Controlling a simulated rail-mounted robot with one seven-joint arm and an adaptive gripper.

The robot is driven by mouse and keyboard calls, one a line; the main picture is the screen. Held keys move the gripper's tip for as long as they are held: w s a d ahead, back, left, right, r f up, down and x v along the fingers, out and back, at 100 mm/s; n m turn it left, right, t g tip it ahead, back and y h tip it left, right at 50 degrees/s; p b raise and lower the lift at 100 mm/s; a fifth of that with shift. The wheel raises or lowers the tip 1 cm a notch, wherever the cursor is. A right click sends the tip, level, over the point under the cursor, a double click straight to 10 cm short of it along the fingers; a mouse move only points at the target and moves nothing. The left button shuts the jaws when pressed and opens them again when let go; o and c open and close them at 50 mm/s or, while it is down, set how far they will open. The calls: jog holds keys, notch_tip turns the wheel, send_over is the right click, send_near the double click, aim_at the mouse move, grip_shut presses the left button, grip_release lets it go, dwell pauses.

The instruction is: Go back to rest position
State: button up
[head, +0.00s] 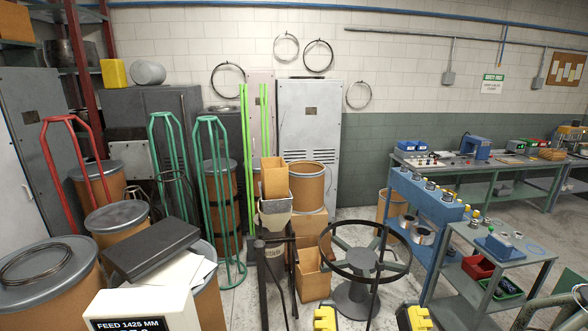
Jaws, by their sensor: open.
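Drums (40,275) and red and green frames (215,200) crowd the left. A blue cart (425,195) and a grey cart (497,260) stand at right, before a long workbench (470,170). A white box (140,305) is at lower left. Some floor shows behind the ring stand.

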notch_tip(320, 180, up, 11)
jog(key=p, duration=0.7)
jog(key=shift+p, duration=0.35)
